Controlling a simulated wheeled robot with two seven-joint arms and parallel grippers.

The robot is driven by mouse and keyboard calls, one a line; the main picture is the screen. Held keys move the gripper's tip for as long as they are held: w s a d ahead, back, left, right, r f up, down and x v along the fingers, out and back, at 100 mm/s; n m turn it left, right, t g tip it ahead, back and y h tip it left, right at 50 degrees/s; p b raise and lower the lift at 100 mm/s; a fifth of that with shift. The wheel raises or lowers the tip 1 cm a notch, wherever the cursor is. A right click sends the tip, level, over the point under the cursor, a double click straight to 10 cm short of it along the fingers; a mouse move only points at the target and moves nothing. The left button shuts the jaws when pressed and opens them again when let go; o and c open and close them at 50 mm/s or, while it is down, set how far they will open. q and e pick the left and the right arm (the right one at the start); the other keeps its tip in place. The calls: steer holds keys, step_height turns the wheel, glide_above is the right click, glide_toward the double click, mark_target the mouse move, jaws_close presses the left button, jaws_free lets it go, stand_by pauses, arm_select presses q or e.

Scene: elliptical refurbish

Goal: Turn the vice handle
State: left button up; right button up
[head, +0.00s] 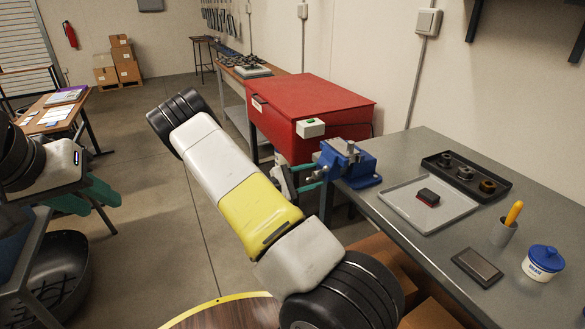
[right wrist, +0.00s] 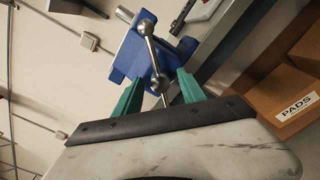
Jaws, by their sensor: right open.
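The blue vice (head: 350,164) is fixed at the near left corner of the grey workbench. It also shows in the right wrist view (right wrist: 138,55), with its metal handle (right wrist: 154,52), a bar with ball ends, slanting across its front. My right gripper (head: 318,176) is open beside the vice. In the right wrist view its green fingers (right wrist: 160,78) stand apart, with the lower end of the handle between them; whether either finger touches it I cannot tell. In the head view the handle is hard to make out. My left gripper (head: 86,197) is open and empty at the far left.
The workbench (head: 440,232) holds a grey tray (head: 404,208) with a dark block, a black parts tray (head: 489,180), a cup and a blue-lidded jar (head: 543,262). A red cabinet (head: 315,105) stands close behind the vice. Cardboard boxes (right wrist: 290,90) sit below the bench.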

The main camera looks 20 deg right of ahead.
steer(key=a, duration=0.7)
steer(key=shift+s+a, duration=0.3)
steer(key=shift+a, duration=0.1)
steer(key=s+a+r+m+g+y, duration=0.1)
steer(key=s+r+m+g+y, duration=0.1)
steer(key=s+r+m+y, duration=0.25)
steer(key=s+a+r+m+g+y, duration=0.1)
steer(key=s+r+m+g+y, duration=0.15)
steer(key=s+y, duration=0.4)
steer(key=s+a+r+m+t+y, duration=0.1)
steer(key=s+a+r+t+y, duration=0.3)
steer(key=s+r, duration=0.3)
steer(key=s+a+r+m+t+y, duration=0.1)
steer(key=s+a+r+t+y, duration=0.4)
steer(key=r, duration=0.5)
steer(key=shift+s+a+r+m, duration=0.25)
steer(key=shift+s+a+m, duration=0.05)
steer(key=shift+s+a, duration=0.85)
